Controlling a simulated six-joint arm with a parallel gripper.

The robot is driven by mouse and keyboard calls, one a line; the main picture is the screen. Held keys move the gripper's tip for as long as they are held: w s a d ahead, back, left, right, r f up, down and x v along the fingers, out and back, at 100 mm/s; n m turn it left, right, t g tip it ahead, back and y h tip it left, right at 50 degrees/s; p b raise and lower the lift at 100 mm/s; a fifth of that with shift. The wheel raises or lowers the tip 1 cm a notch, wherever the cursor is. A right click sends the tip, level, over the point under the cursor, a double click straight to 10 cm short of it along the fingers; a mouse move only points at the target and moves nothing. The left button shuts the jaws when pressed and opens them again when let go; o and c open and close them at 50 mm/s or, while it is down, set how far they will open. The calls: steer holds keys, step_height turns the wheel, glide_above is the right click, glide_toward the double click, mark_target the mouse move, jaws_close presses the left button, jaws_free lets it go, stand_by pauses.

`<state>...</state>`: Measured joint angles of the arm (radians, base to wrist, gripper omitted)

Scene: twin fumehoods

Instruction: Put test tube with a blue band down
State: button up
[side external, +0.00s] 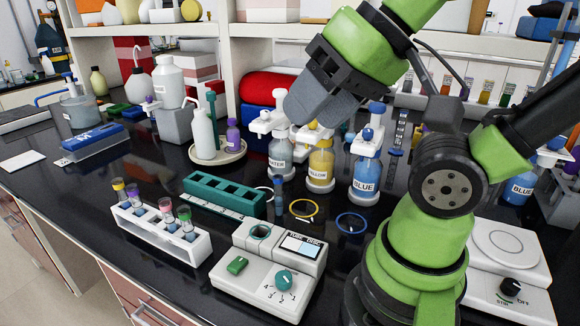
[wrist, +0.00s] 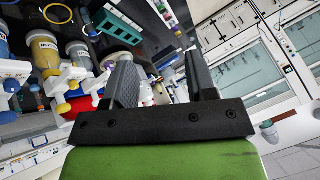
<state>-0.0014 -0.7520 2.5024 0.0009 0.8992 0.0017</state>
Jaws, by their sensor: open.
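A slim dark tube with a blue band (side external: 278,193) stands upright at the right end of the teal rack (side external: 225,193) in the side external view. A white rack (side external: 160,237) to the left holds tubes with yellow, purple, pink and green bands. My gripper (side external: 318,102) is above and behind the tube, near the tops of the labelled bottles, apart from the tube. In the wrist view my gripper (wrist: 160,65) is open, with nothing visibly held between its fingers.
Yellow (side external: 321,165) and blue (side external: 367,175) bottles stand behind the tube, beside a water bottle (side external: 282,157). A yellow ring (side external: 303,209) and a blue ring (side external: 352,223) lie on the dark counter. A white device with a dial (side external: 268,270) is in front.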

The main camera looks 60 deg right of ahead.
steer(key=n+g+h, duration=0.6)
steer(key=n+h, duration=0.8)
steer(key=n, duration=0.5)
glide_above(278, 179)
steer(key=s+a, duration=0.4)
steer(key=s, duration=0.3)
step_height(278, 179, down, 14)
steer(key=w+a+f+n+t, duration=0.1)
steer(key=w+f+n+t, duration=0.35)
steer(key=f+n, duration=0.2)
steer(key=shift+n+g, duration=0.35)
steer(key=shift+n, duration=0.1)
steer(key=x, duration=0.8)
steer(key=shift+w+d+r, duration=0.15)
steer(key=shift+w+d, duration=0.25)
jaws_close()
